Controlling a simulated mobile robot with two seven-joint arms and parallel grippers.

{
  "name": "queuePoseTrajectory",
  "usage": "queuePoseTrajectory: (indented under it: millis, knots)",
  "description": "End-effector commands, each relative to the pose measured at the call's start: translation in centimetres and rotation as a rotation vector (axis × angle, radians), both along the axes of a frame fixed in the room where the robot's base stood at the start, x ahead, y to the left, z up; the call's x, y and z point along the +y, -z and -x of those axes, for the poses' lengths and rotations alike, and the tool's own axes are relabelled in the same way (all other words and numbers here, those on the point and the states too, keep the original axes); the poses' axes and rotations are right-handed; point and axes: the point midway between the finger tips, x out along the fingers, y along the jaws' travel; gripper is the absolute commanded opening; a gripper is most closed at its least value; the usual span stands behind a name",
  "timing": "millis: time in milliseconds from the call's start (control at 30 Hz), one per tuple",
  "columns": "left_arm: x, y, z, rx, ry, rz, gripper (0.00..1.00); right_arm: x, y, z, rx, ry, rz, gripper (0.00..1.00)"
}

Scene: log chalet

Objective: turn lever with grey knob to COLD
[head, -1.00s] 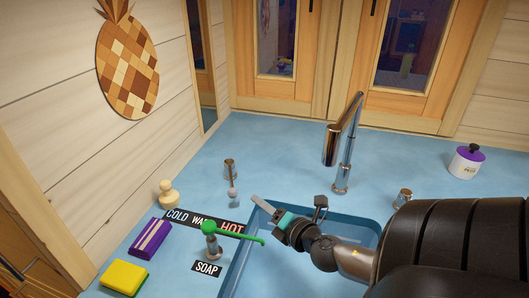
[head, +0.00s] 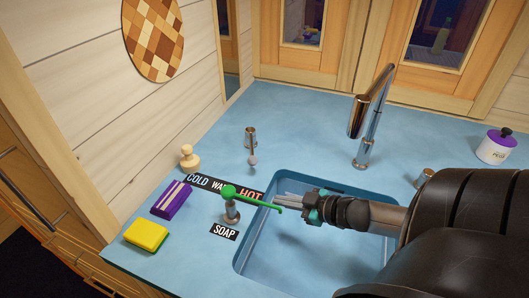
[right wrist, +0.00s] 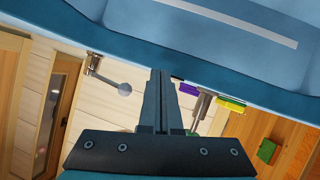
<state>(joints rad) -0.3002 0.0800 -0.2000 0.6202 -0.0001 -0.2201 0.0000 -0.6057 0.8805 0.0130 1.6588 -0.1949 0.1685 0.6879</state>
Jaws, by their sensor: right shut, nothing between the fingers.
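The lever is a short chrome post (head: 250,138) with a grey ball knob (head: 253,161) on its near side. The knob lies behind the HOT end of the black COLD-WARM-HOT label (head: 211,185). The post (right wrist: 93,63), rod and grey knob (right wrist: 124,89) also show in the right wrist view, left of my fingers and apart from them. My right gripper (head: 281,199) is shut and empty, over the basin's left part and right of the knob. Its fingers (right wrist: 160,78) are together in the wrist view. My left gripper is not in view.
The blue basin (head: 262,236) lies below. A tall chrome faucet (head: 364,125), wooden peg (head: 189,158), purple block (head: 171,199) and yellow sponge (head: 147,235) stand around it.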

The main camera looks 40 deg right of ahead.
Motion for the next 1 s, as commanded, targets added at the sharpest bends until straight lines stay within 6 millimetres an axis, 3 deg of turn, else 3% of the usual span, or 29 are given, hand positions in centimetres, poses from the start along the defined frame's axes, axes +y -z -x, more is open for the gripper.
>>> queuePoseTrajectory:
  millis: [267, 533, 700, 1000]
  knots:
    - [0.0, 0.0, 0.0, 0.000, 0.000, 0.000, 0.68, -2.6, -1.8, -0.2, 0.099, 0.272, -0.759, 0.00]
    - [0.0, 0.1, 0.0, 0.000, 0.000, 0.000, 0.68, -7.3, -5.1, -1.0, 0.101, 0.493, -1.397, 0.00]
    - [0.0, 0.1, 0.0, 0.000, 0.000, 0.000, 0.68, -9.3, -6.5, -1.2, 0.081, 0.552, -1.608, 0.00]
    - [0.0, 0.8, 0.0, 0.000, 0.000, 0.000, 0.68, -9.6, -6.6, -2.7, 0.071, 0.560, -1.665, 0.00]
